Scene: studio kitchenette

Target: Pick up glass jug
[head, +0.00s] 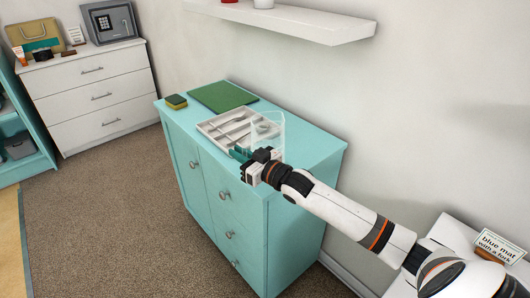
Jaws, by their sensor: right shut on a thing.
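The glass jug (269,127) is a clear, faint, angular vessel over the front right part of the teal cabinet's top. My right gripper (262,156) is at the jug's lower near side and is shut on it. The gripper hides the jug's lower part, so I cannot tell whether its base touches the cabinet top. My left gripper is not in view.
The teal cabinet (315,145) holds a white cutlery tray (207,128), a green board (222,96) and a sponge (176,101). A white shelf (290,22) overhangs behind. A sign (499,246) stands at the lower right. Carpet (110,215) is clear at left.

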